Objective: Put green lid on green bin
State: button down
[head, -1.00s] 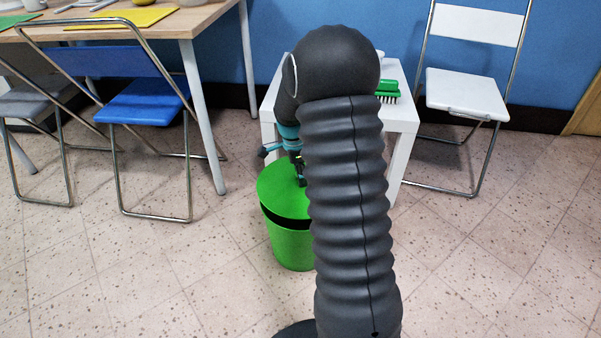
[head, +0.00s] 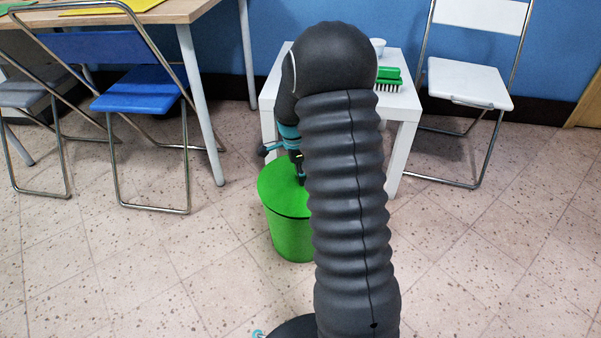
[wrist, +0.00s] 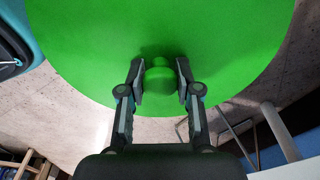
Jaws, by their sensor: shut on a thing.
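The green lid (head: 276,190) is a flat disc over the mouth of the green bin (head: 291,240), which stands on the floor in front of the white side table. The lid looks level and close on the rim, with only a thin dark line below its edge. Whether it is fully seated is not clear. My gripper (head: 301,174) is shut on the lid's knob. In the wrist view my gripper (wrist: 160,76) has a finger on each side of the green knob (wrist: 160,84). My arm hides the right part of the lid and bin.
The white side table (head: 405,112) behind the bin holds a green brush (head: 388,78) and a white cup (head: 378,47). A blue folding chair (head: 140,95) and a wooden table stand at left, a white chair (head: 468,82) at right. Floor left of the bin is clear.

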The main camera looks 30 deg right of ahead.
jog(key=shift+f, duration=0.7)
dwell(0.7)
jog(key=c, duration=0.7)
grip_release()
jog(key=shift+a+r, duration=0.1)
jog(key=r, duration=0.4)
jog(key=a+r, duration=0.1)
jog(key=r, duration=0.6)
jog(key=shift+w+a+r, duration=0.2)
jog(key=shift+r, duration=0.2)
